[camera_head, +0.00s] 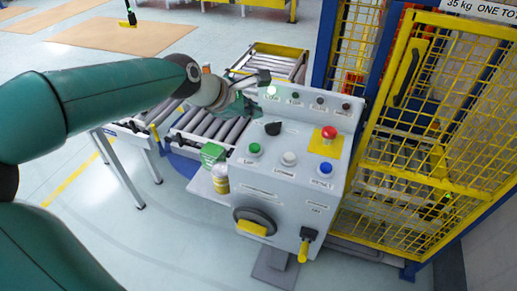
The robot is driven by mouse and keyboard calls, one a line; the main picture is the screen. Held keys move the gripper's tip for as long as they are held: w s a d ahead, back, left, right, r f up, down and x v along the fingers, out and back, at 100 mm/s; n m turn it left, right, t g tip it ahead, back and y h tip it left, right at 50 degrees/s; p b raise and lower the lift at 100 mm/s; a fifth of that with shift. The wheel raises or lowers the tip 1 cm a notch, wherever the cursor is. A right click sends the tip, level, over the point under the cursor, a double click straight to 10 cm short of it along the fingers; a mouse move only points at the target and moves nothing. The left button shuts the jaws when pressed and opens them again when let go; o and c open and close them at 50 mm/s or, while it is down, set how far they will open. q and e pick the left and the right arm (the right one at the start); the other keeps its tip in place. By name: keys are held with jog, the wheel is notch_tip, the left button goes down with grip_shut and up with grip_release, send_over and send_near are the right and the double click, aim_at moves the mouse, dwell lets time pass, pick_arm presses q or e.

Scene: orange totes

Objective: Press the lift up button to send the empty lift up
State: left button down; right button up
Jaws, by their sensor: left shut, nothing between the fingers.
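A pale grey control box (262,187) stands in the middle of the head view. Its sloped face carries a green button (254,149), a white button (289,158) and a blue button (325,168) in a row. The labels are too small to read, so I cannot tell which one is lift up. My left gripper (256,93) is shut and empty at the box's upper left corner, behind and above the green button and apart from it. I cannot tell whether it touches the box edge. My right gripper is not in view.
A red mushroom button (328,133) on a yellow plate and a black knob (272,128) share the panel. A yellow mesh cage (447,110) stands right. Roller conveyors (215,128) lie behind.

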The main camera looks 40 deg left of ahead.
pick_arm(q)
jog(key=b, duration=0.6)
send_over(253, 148)
jog(key=f, duration=0.6)
jog(key=shift+w, duration=0.2)
jog(key=shift+f+b, duration=0.35)
jog(key=shift+f, duration=0.6)
jog(key=shift+f, duration=0.1)
jog(key=shift+s+f, duration=0.15)
jog(key=shift+f, duration=0.15)
